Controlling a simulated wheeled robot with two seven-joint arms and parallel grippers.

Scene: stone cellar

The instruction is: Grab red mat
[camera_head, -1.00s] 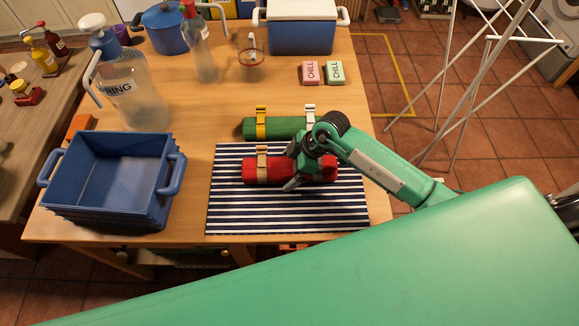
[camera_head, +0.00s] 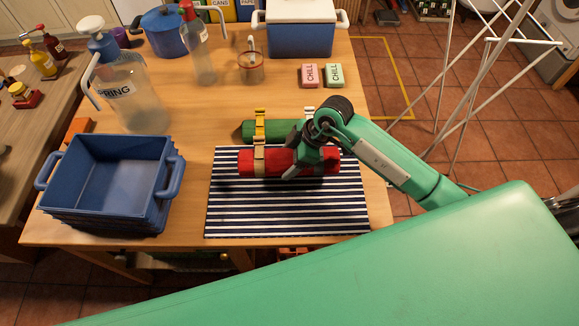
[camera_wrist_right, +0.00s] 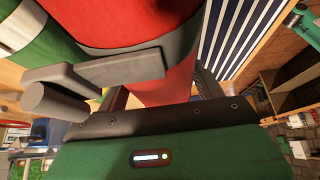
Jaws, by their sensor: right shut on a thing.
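The red mat (camera_head: 246,163) is rolled up, with a light strap round it, over a dark blue and white striped cloth (camera_head: 286,215) in the head view. My right gripper (camera_head: 306,156) is shut on the red mat, right of its middle. The mat looks slightly raised above the cloth. In the right wrist view the red roll (camera_wrist_right: 125,22) fills the space between the fingers (camera_wrist_right: 150,80), which press on its sides. My left gripper is not in view.
A rolled green mat (camera_head: 285,130) with straps lies just behind the red one. A blue crate (camera_head: 105,217) stands at left. The table's right edge is close.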

